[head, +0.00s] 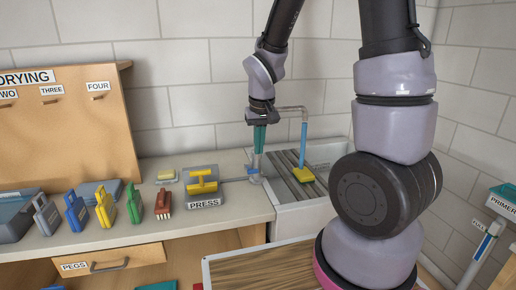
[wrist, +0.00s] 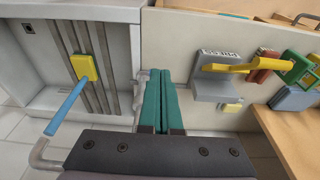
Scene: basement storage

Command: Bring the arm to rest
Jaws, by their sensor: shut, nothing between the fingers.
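My arm reaches over the bench by the sink in the head view. My gripper (head: 260,138) points down there, in front of the faucet, between the press and the sink. Its teal fingers are shut together with nothing between them, as the wrist view (wrist: 164,103) also shows. In the wrist view the fingers lie between the sink on the left and the press on the right. I cannot tell whether the fingertips touch anything.
Several colored clamp-like tools, a red brush (head: 163,206) and a wooden DRYING board (head: 70,125) are farther left.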

